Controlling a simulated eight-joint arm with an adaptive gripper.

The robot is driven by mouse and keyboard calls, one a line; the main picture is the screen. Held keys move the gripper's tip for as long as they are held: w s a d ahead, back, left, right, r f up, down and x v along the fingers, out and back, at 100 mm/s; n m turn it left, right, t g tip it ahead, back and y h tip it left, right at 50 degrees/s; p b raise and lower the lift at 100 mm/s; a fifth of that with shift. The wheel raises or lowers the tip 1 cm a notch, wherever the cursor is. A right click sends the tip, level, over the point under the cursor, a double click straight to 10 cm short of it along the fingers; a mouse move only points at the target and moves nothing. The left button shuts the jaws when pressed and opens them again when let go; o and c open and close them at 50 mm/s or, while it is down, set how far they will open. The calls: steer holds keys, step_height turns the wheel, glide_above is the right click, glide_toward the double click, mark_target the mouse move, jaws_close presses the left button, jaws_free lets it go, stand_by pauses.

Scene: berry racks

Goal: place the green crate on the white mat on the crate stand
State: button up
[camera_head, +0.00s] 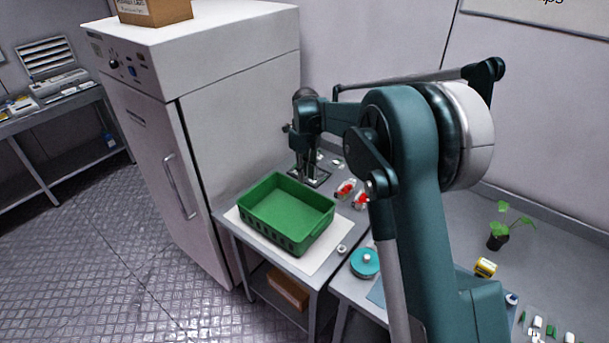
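The green crate (287,212) is empty and upright. It sits on the white mat (322,256) on the crate stand (280,262), with mat showing along its left, front and right sides. My gripper (304,174) points down just behind the crate's far right rim, and no clear contact with the crate shows. Its fingers are small and dark against a dark item there, so I cannot tell whether they are open or shut.
A tall white cabinet (165,140) stands close at the left. Red-topped clear packs (346,188), a small white ring (341,249) and a teal round item (365,262) lie right of the crate. A potted plant (500,233) stands further right.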

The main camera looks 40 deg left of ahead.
stand_by(0.6)
steer(key=w+d+r+n+t, duration=0.1)
steer(key=d+r+n, duration=0.1)
steer(key=d+r, duration=0.7)
steer(key=w+d+r+n+y, duration=0.15)
steer(key=d+r, duration=0.25)
steer(key=d, duration=0.8)
steer(key=w+d+r+n+t, duration=0.1)
steer(key=w+d+r+n, duration=0.1)
steer(key=d+r, duration=0.7)
steer(key=s+d+r+n+t, duration=0.1)
steer(key=s+d+n, duration=0.15)
steer(key=d, duration=0.55)
steer(key=s+d+r+n, duration=0.1)
steer(key=s+d+r, duration=0.15)
steer(key=d, duration=0.55)
steer(key=s+d+r+n+t, duration=0.1)
steer(key=s+d, duration=0.2)
steer(key=d, duration=0.5)
steer(key=s+d+f+n+t, duration=0.1)
steer(key=s+d+f+n, duration=0.2)
steer(key=s+d, duration=0.8)
steer(key=s+d+f+n+t+h, duration=0.1)
steer(key=s+d+f+n, duration=0.3)
steer(key=s+d, duration=0.7)
steer(key=shift+s+d+f+n+t, duration=0.25)
steer(key=shift+d+n+t, duration=0.35)
steer(key=shift+d, duration=0.45)
